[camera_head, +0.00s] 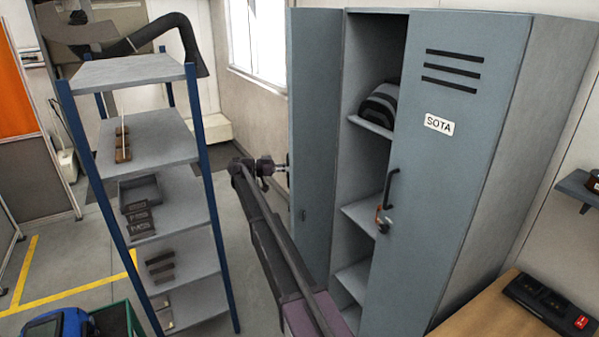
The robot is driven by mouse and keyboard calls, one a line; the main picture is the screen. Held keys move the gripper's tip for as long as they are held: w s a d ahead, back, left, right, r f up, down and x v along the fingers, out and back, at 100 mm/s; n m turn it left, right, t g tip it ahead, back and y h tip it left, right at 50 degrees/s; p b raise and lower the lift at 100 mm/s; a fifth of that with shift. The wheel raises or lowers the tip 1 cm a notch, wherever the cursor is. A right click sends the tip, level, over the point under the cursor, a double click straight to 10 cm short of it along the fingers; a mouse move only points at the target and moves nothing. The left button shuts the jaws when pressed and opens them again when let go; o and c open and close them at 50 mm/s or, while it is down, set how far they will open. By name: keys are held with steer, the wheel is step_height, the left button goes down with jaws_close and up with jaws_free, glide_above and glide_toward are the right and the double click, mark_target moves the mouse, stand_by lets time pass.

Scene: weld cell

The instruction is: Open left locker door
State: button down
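The grey-blue locker (569,80) has two doors. Its left door (316,110) stands swung open, showing the dark left compartment with several shelves (371,127). The right door (470,130), labelled SOTA, has a black handle (391,188) and appears shut. My arm reaches up from the bottom middle, and my gripper (284,168) is at the free edge of the left door, on its outer side. The door hides the fingertips, so I cannot tell whether they touch it or are open. The left door's outer face and handle are hidden.
A blue-post shelf rack (145,150) with small metal parts stands to the left of my arm. A wooden bench (475,318) with a black device (548,302) is at the lower right. Floor shows between rack and locker.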

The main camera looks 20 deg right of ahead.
steer(key=shift+w+a+m+g+y, duration=0.3)
steer(key=shift+w+a+g, duration=0.05)
steer(key=shift+w+g, duration=0.25)
steer(key=shift+d, duration=0.1)
steer(key=c, duration=0.6)
jaws_free()
steer(key=shift+c, duration=0.2)
